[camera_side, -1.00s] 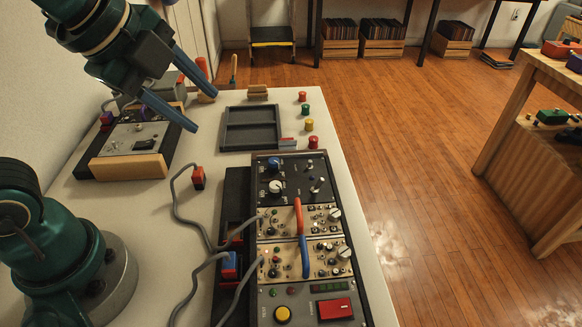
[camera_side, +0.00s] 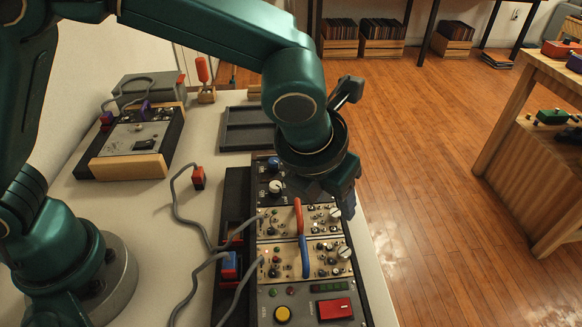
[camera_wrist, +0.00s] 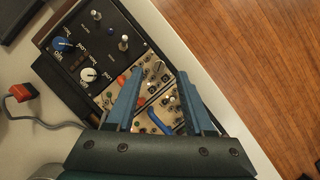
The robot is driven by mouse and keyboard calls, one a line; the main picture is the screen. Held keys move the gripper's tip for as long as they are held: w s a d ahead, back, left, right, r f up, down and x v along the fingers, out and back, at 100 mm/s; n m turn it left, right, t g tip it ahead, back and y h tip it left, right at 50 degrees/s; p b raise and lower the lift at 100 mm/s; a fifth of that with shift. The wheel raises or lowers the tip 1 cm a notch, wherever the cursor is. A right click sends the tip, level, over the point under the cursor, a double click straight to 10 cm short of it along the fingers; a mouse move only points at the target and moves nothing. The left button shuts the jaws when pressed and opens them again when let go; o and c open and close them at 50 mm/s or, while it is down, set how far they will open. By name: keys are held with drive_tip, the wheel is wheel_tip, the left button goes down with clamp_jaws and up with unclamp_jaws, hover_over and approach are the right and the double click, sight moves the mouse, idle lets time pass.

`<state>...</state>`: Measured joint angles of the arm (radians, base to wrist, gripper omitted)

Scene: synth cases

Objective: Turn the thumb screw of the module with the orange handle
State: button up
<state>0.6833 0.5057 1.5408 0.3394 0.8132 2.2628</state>
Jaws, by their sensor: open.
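The module with the orange-red handle (camera_side: 298,215) is a beige panel in the rack. Its thumb screw (camera_side: 334,214) is a silver knob at the panel's right end. In the wrist view, the orange handle (camera_wrist: 121,80) is mostly hidden by my left finger. A knob that looks like the thumb screw (camera_wrist: 157,67) lies between my fingertips. My gripper (camera_wrist: 159,74) is open and empty, with its blue fingers apart over the panel's right end. In the side view, my gripper (camera_side: 345,205) hangs over the rack's right edge, partly hidden by my wrist. I cannot tell its exact height.
A similar beige module with a blue handle (camera_side: 305,257) and its own silver knob (camera_side: 344,252) sits just in front. A dark panel with knobs (camera_side: 268,178) lies behind. Grey cables and a red plug (camera_side: 198,178) are to the left. An empty dark tray (camera_side: 233,127) lies beyond.

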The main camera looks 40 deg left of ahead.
sight(336, 211)
drive_tip(key=shift+x, duration=1.6)
clamp_jaws()
drive_tip(key=shift+n, duration=0.4)
drive_tip(key=n, duration=0.2)
drive_tip(key=n+y, duration=0.2)
drive_tip(key=n, duration=0.1)
drive_tip(key=shift+d+n+g, duration=0.25)
drive_tip(key=shift+n+g, duration=0.05)
drive_tip(key=n+g+y, duration=0.1)
drive_tip(key=n, duration=0.4)
drive_tip(key=shift+w+d+n+g+y, duration=0.1)
drive_tip(key=shift+w+n+g+y, duration=0.05)
drive_tip(key=shift+n+g+y, duration=0.2)
drive_tip(key=shift+n, duration=0.35)
drive_tip(key=shift+y, duration=0.25)
